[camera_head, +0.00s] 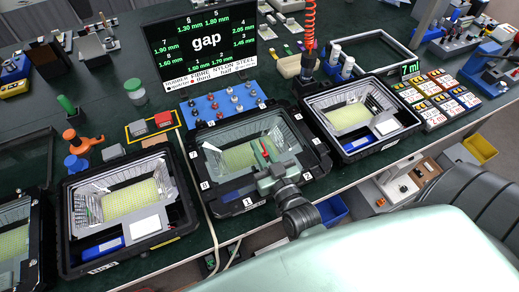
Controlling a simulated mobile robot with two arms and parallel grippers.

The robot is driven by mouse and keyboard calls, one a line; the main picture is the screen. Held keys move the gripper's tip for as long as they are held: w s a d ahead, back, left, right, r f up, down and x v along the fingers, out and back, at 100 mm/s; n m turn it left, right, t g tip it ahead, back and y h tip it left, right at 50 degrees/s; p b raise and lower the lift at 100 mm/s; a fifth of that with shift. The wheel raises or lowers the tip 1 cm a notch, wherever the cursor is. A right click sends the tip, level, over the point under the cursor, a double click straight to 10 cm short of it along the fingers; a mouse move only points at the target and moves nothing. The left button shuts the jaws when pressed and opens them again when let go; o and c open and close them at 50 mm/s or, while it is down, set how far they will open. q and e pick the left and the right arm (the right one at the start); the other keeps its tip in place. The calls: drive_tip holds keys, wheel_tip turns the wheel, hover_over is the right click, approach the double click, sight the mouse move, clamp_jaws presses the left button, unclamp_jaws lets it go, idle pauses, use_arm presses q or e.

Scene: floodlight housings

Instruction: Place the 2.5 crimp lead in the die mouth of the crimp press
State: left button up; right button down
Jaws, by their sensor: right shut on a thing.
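My right gripper (264,166) is low over the middle floodlight housing (234,202), its fingers shut on a small, thin red item (265,150). The item is too small and too covered to tell whether it is the 2.5 crimp lead. A blue bench tool (492,58) at the far right edge may be the crimp press, but I cannot make out a die mouth on it. My left gripper is not in view.
Open housings stand to the left (182,216) and right (400,139) of the middle one. Behind are a blue connector tray (205,117), a screen reading "gap" (207,55) and a red coiled hose (310,20). Labelled boxes (437,99) stand at right. Green bench shows between items.

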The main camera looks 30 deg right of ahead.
drive_tip(key=shift+s+r, duration=0.1)
drive_tip(key=shift+s, duration=0.15)
drive_tip(key=c, duration=1.4)
unclamp_jaws()
drive_tip(key=shift+c, duration=0.2)
